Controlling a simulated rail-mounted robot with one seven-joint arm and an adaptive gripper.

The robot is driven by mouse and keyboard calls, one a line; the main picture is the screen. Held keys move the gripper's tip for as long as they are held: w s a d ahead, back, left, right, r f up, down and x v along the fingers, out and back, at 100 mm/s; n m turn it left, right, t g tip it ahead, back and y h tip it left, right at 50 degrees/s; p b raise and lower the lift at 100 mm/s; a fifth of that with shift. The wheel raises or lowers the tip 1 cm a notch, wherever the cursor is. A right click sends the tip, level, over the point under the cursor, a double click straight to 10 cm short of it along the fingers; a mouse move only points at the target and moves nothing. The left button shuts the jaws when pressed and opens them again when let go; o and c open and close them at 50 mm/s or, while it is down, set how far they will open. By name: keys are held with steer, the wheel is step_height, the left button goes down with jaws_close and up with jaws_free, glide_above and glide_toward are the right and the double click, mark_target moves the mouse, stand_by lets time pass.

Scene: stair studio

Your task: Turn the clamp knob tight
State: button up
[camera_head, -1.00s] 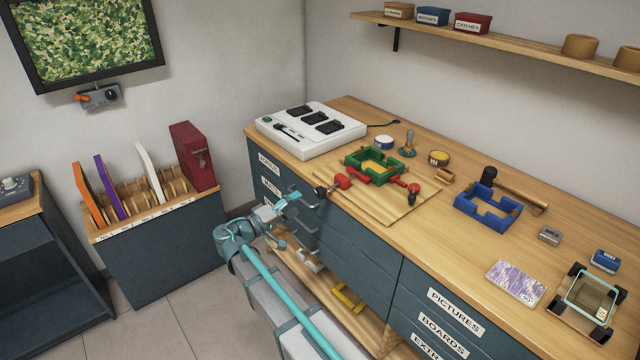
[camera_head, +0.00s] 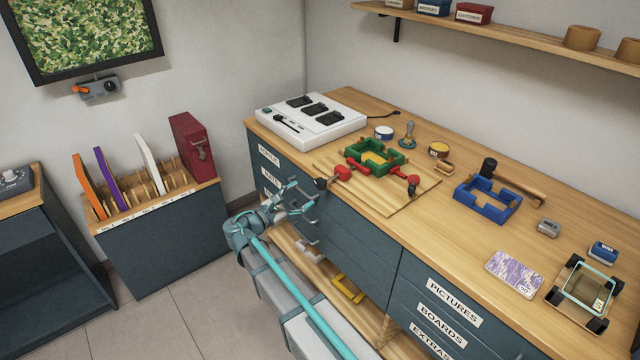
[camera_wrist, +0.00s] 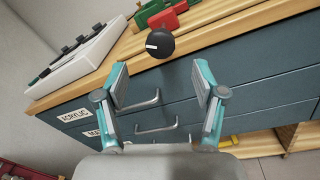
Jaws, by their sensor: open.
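The red clamp (camera_head: 345,172) grips around the green frame (camera_head: 375,158) on a wooden board on the bench. Its black knob (camera_head: 321,184) sticks out past the bench's front edge. In the wrist view the round black knob (camera_wrist: 160,43) has a white mark and lies ahead of the fingertips, near the middle of the gap. My gripper (camera_head: 302,194) is open and empty, just left of the knob and in front of the drawers. In the wrist view my gripper (camera_wrist: 159,82) shows both teal fingers apart, not touching the knob. A second dark knob (camera_head: 412,190) sits on the clamp's right side.
Drawer handles (camera_wrist: 157,127) stand out below the bench edge close to my fingers. A blue frame (camera_head: 487,201) and a mallet (camera_head: 515,182) lie to the right.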

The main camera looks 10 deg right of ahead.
mark_target(318, 186)
steer(key=p+x, duration=0.1)
steer(key=x, duration=0.8)
steer(key=shift+p, duration=0.3)
steer(key=c, duration=1.1)
steer(key=shift+c, duration=0.2)
